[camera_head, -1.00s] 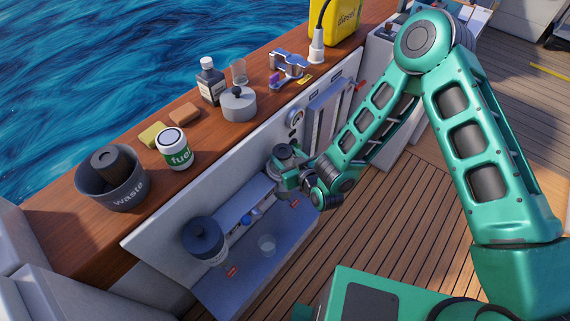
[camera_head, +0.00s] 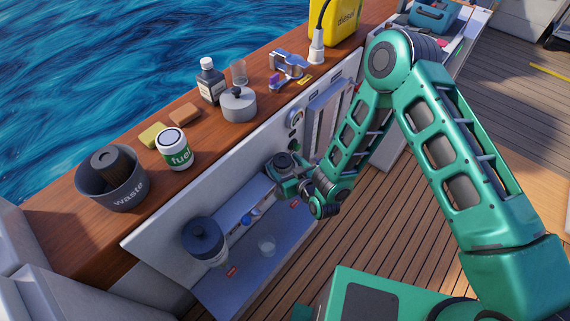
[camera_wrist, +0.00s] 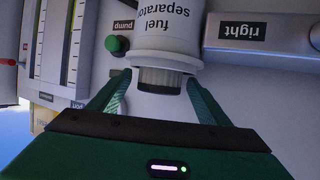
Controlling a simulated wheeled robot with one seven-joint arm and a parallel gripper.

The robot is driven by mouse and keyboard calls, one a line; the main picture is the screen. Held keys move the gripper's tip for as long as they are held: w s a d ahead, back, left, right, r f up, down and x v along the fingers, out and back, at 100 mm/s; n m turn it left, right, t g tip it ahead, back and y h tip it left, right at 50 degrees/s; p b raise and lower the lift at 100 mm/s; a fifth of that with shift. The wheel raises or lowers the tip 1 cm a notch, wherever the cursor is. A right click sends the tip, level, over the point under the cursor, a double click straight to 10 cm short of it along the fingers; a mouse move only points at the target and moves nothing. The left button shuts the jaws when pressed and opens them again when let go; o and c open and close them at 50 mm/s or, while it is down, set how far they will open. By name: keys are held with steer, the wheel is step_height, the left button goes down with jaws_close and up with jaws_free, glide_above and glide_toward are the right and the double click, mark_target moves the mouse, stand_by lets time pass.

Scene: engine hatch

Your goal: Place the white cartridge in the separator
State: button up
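The white cartridge (camera_head: 175,153), with a green "fuel" label, stands upright on the wooden top. The separator (camera_wrist: 168,28) shows in the wrist view as a white body marked "fuel separator", with a ribbed neck (camera_wrist: 163,79). My gripper is well away from the cartridge.
A waste bin (camera_head: 113,195) holding a dark cylinder, a lidded grey pot (camera_head: 239,105), a dark bottle (camera_head: 210,82) and sponges (camera_head: 153,135) share the wooden top. A second dark-lidded canister (camera_head: 205,240) and a clear cup (camera_head: 267,244) are below. A green pump button (camera_wrist: 117,44) is close by.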

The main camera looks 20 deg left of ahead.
steer(key=shift+r, duration=0.1)
steer(key=v, duration=1.2)
steer(key=shift+w, duration=0.1)
